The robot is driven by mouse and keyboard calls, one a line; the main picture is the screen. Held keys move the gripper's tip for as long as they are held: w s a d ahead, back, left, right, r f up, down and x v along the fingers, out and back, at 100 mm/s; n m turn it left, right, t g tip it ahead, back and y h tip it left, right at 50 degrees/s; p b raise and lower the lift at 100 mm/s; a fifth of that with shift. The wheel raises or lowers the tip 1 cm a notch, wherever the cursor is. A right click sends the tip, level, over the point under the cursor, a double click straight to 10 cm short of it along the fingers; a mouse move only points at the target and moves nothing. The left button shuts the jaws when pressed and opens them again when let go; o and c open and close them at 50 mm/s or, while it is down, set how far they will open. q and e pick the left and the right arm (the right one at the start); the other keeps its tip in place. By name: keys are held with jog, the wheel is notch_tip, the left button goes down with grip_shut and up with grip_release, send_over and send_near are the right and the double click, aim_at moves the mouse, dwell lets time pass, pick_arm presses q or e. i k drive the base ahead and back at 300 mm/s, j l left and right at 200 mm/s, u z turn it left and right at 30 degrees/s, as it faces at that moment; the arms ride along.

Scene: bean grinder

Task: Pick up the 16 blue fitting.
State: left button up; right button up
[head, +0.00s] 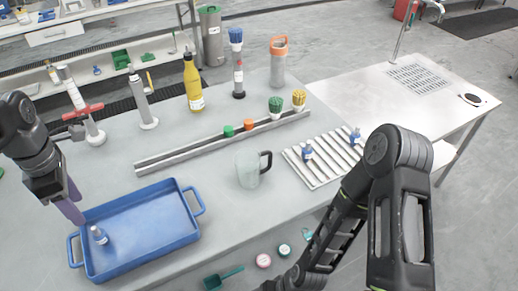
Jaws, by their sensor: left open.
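A small blue-and-white fitting (99,235) stands in the blue tray (150,272) near its left end. Two more small blue fittings, one on the left (307,152) and one on the right (355,137), stand on the white ribbed rack (318,180). I cannot read any number, so I cannot tell which is the 16. My left gripper (70,210) is open and empty, pointing down over the tray's left rim, above and left of the fitting in it. My right arm crosses the lower right, and its gripper is not visible.
A clear jug (248,170) stands between tray and rack. A long metal rail (220,143) lies behind, holding green and orange pieces. A yellow bottle (194,85), a red-handled stand (88,115) and an orange-topped bottle (278,65) stand farther back. The right white table (370,90) is mostly clear.

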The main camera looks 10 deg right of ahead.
aim_at(306, 151)
jog(key=i+l+z, duration=0.1)
jog(key=l+z, duration=0.3)
jog(key=i+l+z, duration=0.2)
jog(key=l+z, duration=0.2)
jog(key=i+l+z, duration=0.2)
jog(key=z, duration=0.2)
jog(key=l, duration=0.1)
